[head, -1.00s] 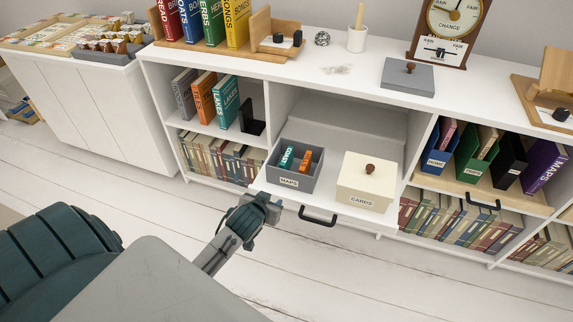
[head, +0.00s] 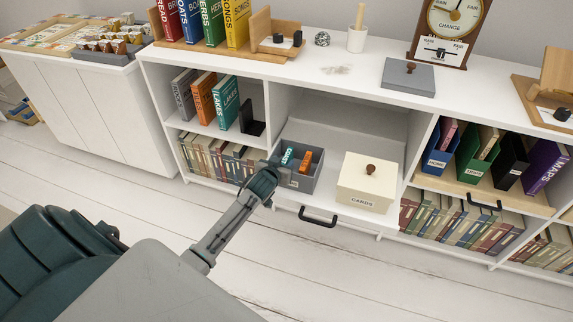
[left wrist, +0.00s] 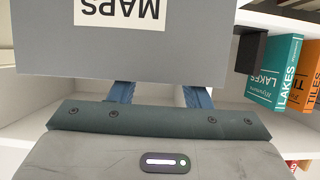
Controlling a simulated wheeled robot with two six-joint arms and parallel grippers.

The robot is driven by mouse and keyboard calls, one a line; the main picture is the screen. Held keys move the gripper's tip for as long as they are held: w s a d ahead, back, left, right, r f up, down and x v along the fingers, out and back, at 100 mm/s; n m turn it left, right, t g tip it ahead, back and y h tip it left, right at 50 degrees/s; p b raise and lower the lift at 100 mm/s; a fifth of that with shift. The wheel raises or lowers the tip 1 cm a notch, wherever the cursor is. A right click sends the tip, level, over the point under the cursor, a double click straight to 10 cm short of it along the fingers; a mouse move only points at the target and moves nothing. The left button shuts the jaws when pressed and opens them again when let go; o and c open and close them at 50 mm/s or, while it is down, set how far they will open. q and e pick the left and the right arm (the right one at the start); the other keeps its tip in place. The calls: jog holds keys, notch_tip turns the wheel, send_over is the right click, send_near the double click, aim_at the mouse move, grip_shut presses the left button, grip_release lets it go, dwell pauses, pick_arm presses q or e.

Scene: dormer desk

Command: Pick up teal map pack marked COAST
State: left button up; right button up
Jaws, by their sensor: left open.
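The teal map pack marked COAST (head: 287,155) stands in the grey MAPS box (head: 302,185), left of an orange pack (head: 305,161). My left gripper (head: 279,164) is at the left front of the box, close to the teal pack. In the left wrist view, which looks upside down, the open fingers (left wrist: 160,94) reach past the rim of the grey box (left wrist: 200,45). Their tips are hidden behind its front wall, and the teal pack does not show there. My right gripper is not in view.
The box stands on a pulled-out drawer with a black handle (head: 317,218). A cream CARDS box (head: 364,184) with a brown knob is to its right. Upright books (head: 226,101) and a black bookend stand on the shelf to the left. The white floor in front is clear.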

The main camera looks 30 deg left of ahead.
pick_arm(q)
jog(key=shift+x, duration=1.4)
grip_shut()
